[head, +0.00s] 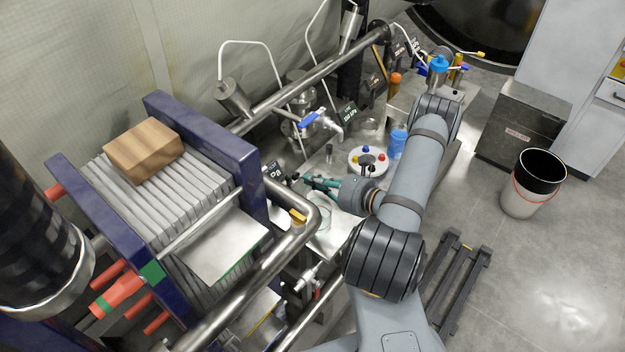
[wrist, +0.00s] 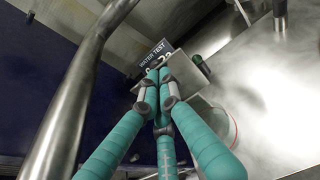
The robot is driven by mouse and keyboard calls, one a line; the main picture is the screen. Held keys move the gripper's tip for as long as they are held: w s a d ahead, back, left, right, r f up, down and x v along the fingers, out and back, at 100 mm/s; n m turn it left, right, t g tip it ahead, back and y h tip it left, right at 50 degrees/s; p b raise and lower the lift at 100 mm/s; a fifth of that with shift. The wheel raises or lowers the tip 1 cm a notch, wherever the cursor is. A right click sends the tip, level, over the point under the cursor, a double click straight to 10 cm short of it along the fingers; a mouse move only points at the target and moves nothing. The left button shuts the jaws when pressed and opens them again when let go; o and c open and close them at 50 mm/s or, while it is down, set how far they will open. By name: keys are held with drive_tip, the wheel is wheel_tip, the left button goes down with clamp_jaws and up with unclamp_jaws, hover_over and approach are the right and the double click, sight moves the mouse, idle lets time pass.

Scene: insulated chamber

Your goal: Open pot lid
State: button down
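I cannot clearly pick out a pot lid in either view. A clear glass vessel (head: 318,219) stands on the steel surface just below my gripper in the head view. Part of what looks like its curved glass edge, with a red line, shows in the wrist view (wrist: 234,128). My gripper (head: 308,181) has teal fingers and points left, above and behind the vessel. In the wrist view, the fingertips (wrist: 159,74) come together in front of a small dark "WATER TEST" sign (wrist: 157,52). I see nothing held between them, though the tips partly hide what lies behind.
A plate stack in a blue frame (head: 240,150) stands left of my gripper, with a wooden block (head: 143,149) on top. A bent steel pipe (head: 305,222) runs close by. A white disc with coloured knobs (head: 368,161) and a blue cup (head: 397,143) stand behind my gripper.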

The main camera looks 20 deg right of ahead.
drive_tip(key=s+d+r+p, duration=0.4)
drive_tip(key=s+r+p, duration=0.1)
drive_tip(key=r, duration=0.2)
drive_tip(key=shift+s, duration=0.4)
drive_tip(key=shift+a, duration=0.1)
drive_tip(key=w+a+f+b, duration=0.3)
drive_tip(key=w+f+b, duration=0.2)
drive_tip(key=f, duration=0.2)
drive_tip(key=shift+w+a, duration=0.35)
drive_tip(key=shift+w, duration=0.05)
drive_tip(key=shift+f, duration=0.1)
